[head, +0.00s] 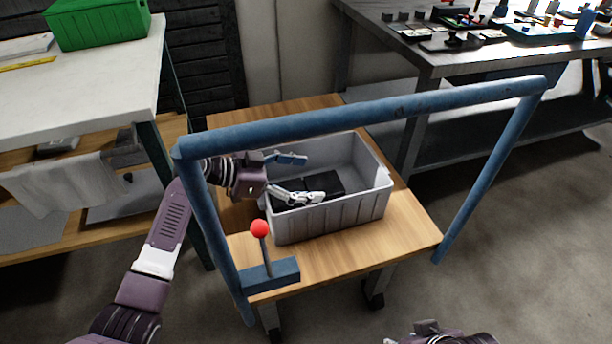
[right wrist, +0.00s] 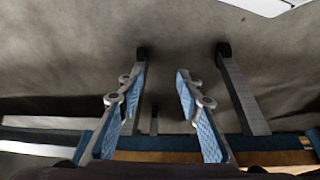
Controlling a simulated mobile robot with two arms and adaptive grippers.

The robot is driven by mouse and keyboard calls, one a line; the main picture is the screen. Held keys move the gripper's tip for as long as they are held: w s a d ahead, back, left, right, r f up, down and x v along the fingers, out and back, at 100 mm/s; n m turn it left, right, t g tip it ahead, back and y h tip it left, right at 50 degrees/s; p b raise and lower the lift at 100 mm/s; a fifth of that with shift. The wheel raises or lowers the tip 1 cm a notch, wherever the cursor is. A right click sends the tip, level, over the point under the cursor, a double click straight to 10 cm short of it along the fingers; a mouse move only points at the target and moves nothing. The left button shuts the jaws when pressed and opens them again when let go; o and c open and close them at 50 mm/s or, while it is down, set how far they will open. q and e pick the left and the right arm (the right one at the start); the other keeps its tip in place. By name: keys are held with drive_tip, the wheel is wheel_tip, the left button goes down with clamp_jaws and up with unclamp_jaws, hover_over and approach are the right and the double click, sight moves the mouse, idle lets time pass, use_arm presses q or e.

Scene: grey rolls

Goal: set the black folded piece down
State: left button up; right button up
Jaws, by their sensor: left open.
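The black folded piece (head: 322,186) lies inside the grey bin (head: 330,220), which stands on the wooden top of a cart. My left gripper (head: 306,176) is open, with its fingers spread over the bin's left part, one high and one low. The low finger is close to the black piece; I cannot tell whether they touch. Part of the piece is hidden behind that finger. My right gripper (right wrist: 155,110) is open and empty in the right wrist view, above the floor and beside cart legs. Only a bit of the right arm shows at the head view's bottom edge.
A blue cart handle (head: 370,112) arches in front of and over the bin. A red-knobbed lever (head: 259,230) stands at the cart's front left corner. Bare wood (head: 405,235) lies right of the bin. A green crate (head: 98,22) sits on the left table; a cluttered bench is at the right.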

use_arm(q)
drive_tip(key=v, duration=0.4)
drive_tip(key=p+v, duration=0.1)
drive_tip(key=v, duration=0.3)
drive_tip(key=r+p+v, duration=0.1)
drive_tip(key=v, duration=0.3)
idle(0.8)
